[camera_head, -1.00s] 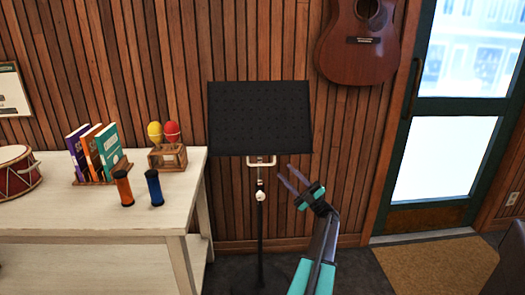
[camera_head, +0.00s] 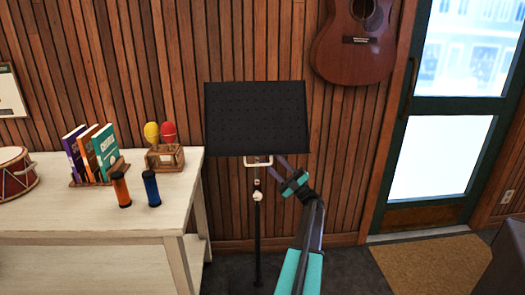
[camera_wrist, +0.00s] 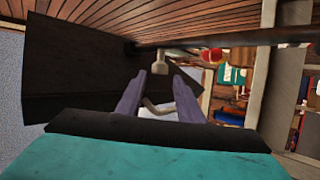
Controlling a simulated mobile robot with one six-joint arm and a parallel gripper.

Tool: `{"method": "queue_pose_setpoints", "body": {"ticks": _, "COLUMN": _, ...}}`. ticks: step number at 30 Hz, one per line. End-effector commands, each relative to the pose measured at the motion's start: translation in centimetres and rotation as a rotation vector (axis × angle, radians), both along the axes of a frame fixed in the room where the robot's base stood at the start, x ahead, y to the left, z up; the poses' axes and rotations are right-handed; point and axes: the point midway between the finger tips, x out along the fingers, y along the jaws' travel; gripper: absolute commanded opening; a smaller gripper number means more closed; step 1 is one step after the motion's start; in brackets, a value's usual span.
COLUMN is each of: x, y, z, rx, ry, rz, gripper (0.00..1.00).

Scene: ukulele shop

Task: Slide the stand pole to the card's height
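The black music stand's desk (camera_head: 256,118) is near the middle of the head view, in front of the wood wall. A pale handle (camera_head: 258,161) sits under the desk, with a light knob (camera_head: 258,196) lower on the thin dark pole (camera_head: 258,235). My gripper (camera_head: 283,165) is just right of the handle. In the wrist view my gripper (camera_wrist: 158,85) is open, with its fingers apart. The curved handle (camera_wrist: 150,107) shows between and beyond them, and I see no firm hold. I cannot make out which thing is the card; a framed sheet (camera_head: 10,92) hangs at the far left.
A white table (camera_head: 110,220) on the left bears a drum (camera_head: 15,174), books (camera_head: 92,153), maracas in a box (camera_head: 165,157) and two shakers (camera_head: 121,189). A guitar (camera_head: 355,45) hangs at upper right. A door (camera_head: 445,130) and a tan mat (camera_head: 435,268) are at right.

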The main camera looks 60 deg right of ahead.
Motion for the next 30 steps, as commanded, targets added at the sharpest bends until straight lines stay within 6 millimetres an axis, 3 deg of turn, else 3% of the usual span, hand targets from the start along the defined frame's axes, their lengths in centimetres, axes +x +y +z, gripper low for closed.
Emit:
{"method": "queue_pose_setpoints", "body": {"ticks": 12, "x": 3.9, "y": 0.6, "z": 3.6, "rx": 0.0, "ry": -0.001, "rz": -0.001, "gripper": 0.34}}
{"method": "queue_pose_setpoints", "body": {"ticks": 26, "x": 4.6, "y": 0.7, "z": 4.1, "rx": 0.001, "ry": 0.0, "rz": -0.002, "gripper": 0.34}}
{"method": "queue_pose_setpoints", "body": {"ticks": 30, "x": 4.6, "y": 0.7, "z": 4.1, "rx": 0.001, "ry": 0.0, "rz": -0.002, "gripper": 0.14}}
